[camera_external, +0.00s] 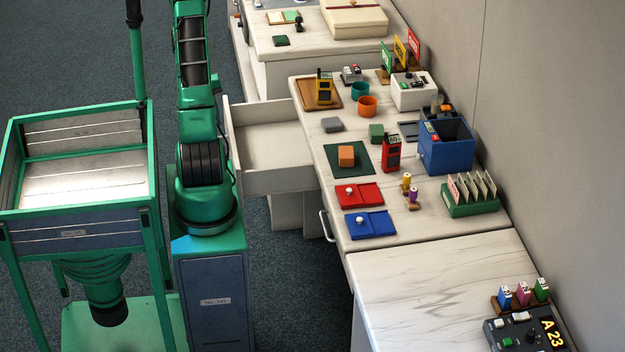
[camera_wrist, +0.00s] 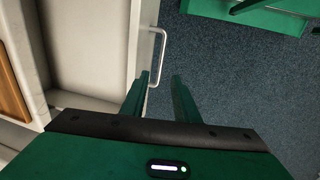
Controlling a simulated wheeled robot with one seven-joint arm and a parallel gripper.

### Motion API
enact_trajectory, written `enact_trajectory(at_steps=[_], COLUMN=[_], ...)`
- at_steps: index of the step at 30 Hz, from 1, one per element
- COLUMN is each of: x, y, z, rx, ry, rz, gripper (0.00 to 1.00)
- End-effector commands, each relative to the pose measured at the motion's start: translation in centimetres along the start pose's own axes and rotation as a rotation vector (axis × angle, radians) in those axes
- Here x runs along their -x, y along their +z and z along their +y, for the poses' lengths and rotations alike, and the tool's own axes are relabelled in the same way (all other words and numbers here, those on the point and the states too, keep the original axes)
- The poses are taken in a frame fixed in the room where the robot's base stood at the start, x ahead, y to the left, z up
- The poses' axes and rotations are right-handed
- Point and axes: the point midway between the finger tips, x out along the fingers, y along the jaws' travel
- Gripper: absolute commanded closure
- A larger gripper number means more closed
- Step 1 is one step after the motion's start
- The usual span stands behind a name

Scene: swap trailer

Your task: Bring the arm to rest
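My gripper (camera_wrist: 163,76) shows in the wrist view with its two green fingers apart and carpet visible between them; it holds nothing that I can see. A pale bar handle (camera_wrist: 163,50) on a drawer front lies just beyond the fingertips, close to the left finger; I cannot tell if they touch. In the external view my green arm (camera_external: 193,60) rises from its base and runs out of the top edge, so the gripper does not show there. The drawer (camera_external: 280,180) under the counter stands open and looks empty.
My green-framed tray stands left of the arm. A wall rises at right. Carpet lies around my base.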

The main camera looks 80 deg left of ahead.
Motion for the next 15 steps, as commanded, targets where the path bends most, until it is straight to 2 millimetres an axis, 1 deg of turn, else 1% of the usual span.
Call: enact_trajectory(at_steps=[1, 5, 15], x=[0.58, 1.29, 1.41], y=[-0.05, -0.03, 0.03], z=[-0.03, -0.02, 0.07], rx=[0.001, 0.001, -0.001], ry=[0.0, 0.0, 0.0], rz=[0.002, 0.002, 0.0], gripper=[0.72, 0.72, 0.72])
